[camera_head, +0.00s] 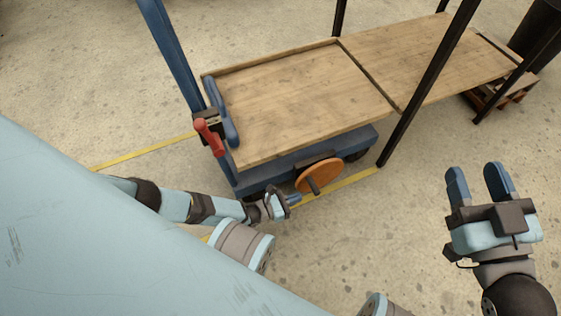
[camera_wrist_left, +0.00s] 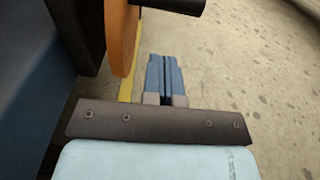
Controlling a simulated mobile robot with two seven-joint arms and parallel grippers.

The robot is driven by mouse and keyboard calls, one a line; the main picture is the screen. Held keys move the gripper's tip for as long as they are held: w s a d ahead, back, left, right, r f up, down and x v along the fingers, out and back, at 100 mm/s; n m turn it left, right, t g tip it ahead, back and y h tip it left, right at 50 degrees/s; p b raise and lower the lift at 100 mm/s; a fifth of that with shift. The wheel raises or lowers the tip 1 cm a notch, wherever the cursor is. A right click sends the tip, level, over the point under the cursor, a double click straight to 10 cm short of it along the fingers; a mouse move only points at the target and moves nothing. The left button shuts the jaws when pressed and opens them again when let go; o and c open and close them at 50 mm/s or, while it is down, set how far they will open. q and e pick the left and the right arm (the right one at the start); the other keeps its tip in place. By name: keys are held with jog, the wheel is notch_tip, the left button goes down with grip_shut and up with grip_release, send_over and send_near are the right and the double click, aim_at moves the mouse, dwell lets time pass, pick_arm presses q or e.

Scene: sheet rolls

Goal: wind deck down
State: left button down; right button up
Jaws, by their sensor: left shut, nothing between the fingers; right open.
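The deck (camera_head: 290,95) is a wooden platform on a blue wheeled cart frame (camera_head: 360,138). An orange handwheel (camera_head: 318,175) with a dark handle (camera_head: 313,186) is on the cart's near side. In the left wrist view the wheel (camera_wrist_left: 121,35) is edge-on at the upper left, with its black handle (camera_wrist_left: 172,5) pointing right. My left gripper (camera_head: 294,199) is just below and left of the wheel, apart from it. Its blue fingers (camera_wrist_left: 165,78) are closed together and empty. My right gripper (camera_head: 480,180) is open and empty over the floor at the right.
A red lever (camera_head: 209,136) and blue post (camera_head: 172,55) stand at the cart's left end. A wooden shelf (camera_head: 432,58) with dark metal legs (camera_head: 428,85) adjoins the deck. A pallet (camera_head: 500,90) and dark bin (camera_head: 538,35) are at upper right. The floor (camera_head: 400,230) between my grippers is clear.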

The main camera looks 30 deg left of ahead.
pick_arm(q)
jog(key=shift+w+d+r, duration=0.4)
jog(key=shift+w+r, duration=0.15)
jog(key=shift+r, duration=0.1)
jog(key=shift+w+d+r, duration=0.35)
jog(key=shift+w+r, duration=0.15)
jog(key=shift+r, duration=0.15)
jog(key=shift+r, duration=0.1)
